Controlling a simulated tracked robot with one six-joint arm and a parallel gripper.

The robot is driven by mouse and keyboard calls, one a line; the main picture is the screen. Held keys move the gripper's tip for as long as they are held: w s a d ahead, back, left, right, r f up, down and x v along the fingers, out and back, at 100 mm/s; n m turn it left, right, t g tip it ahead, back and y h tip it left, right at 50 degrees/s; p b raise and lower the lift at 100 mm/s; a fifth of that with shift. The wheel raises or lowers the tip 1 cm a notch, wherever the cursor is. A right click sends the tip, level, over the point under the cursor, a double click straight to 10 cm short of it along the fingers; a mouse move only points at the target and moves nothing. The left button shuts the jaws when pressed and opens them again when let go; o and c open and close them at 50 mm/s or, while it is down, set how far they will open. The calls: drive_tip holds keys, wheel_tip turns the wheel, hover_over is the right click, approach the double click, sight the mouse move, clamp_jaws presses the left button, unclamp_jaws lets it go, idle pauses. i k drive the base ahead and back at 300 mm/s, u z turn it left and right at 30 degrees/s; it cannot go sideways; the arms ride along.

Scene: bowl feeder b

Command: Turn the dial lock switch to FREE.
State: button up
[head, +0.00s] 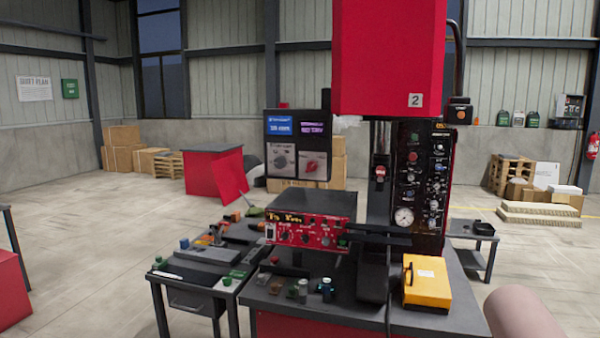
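I cannot tell which control is the dial lock switch, and no FREE label is readable. A red control box (330,241) with a lit display and several small knobs stands on the bench below. A tall black panel (420,165) at right holds several buttons, knobs and a round white gauge (403,217). The switch positions are too small to read. My gripper is not in view.
A yellow case (427,282) stands at the right of the dark bench (455,320). Small parts lie at the bench's front left. A lower side table (190,275) holds more parts. The red machine head (388,60) hangs above. The floor at left is open.

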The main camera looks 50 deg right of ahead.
sight(312, 166)
drive_tip(key=i, duration=0.95)
drive_tip(key=z, duration=0.05)
